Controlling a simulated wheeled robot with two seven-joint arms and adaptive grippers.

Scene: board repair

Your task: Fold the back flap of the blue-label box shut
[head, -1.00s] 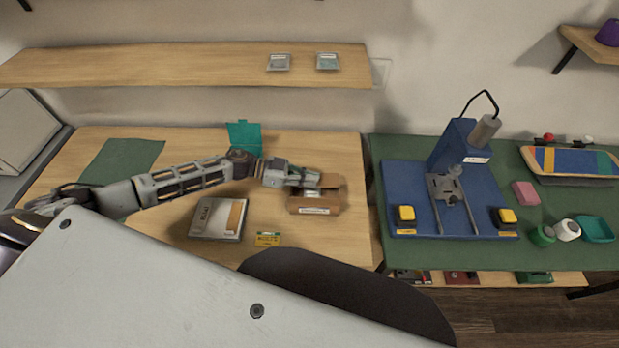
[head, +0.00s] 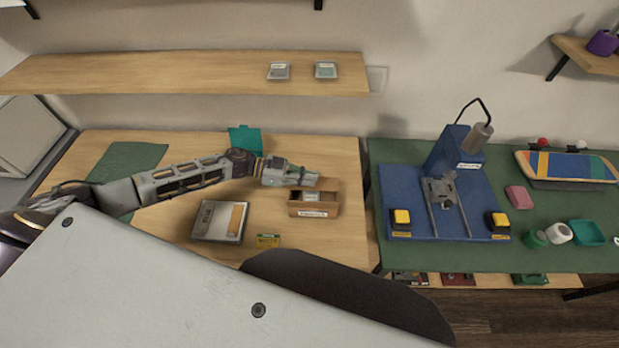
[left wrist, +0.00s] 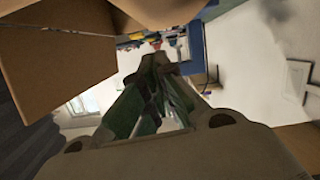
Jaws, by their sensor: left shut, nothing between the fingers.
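The small brown cardboard box (head: 299,211) stands on the wooden table, with a pale label on its front; the label's colour is too small to tell. Its top is open and a light item (head: 313,197) shows inside. A brown panel (head: 328,185) stands at its back right, partly behind my gripper; I cannot tell its fold angle. My left gripper (head: 315,179) is shut and empty at the box's back edge. In the left wrist view its fingers (left wrist: 160,62) are together, close beside brown cardboard (left wrist: 50,75). Contact is unclear. My right gripper is not in view.
A teal container (head: 245,138) stands behind my left forearm. The table's right edge is near; a green bench (head: 400,258) with a blue fixture (head: 390,185) adjoins.

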